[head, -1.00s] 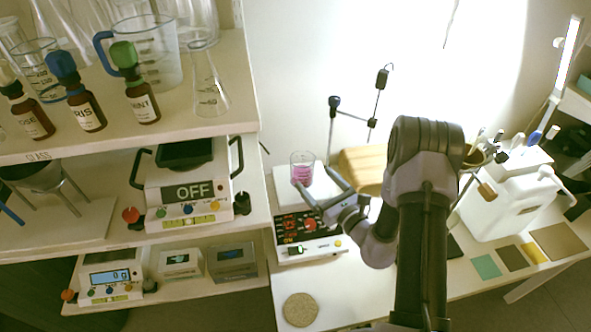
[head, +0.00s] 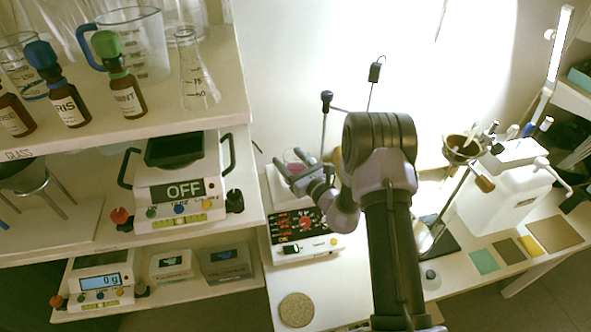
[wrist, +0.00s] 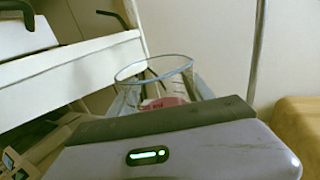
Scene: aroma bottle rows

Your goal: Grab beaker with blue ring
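A clear glass beaker (head: 293,156) with pink contents stands on the white hotplate (head: 280,186) with red dials. The wrist view shows the beaker's round rim (wrist: 153,68) and pink contents just beyond my gripper body. I cannot make out a blue ring on it. My gripper (head: 293,163) is at this beaker, its two fingers spread on either side of it. Contact is unclear, and the fingertips are hidden in the wrist view. Another glass beaker (head: 22,62), with a blue band near its base, stands on the upper left shelf behind the brown bottles.
Dropper bottles (head: 68,103), a blue-handled jug (head: 145,58) and a flask (head: 196,85) crowd the upper shelf. A thin stand rod (head: 323,125) rises behind the hotplate. A white jug (head: 503,190) stands to the right. A round cork mat (head: 296,310) lies in front.

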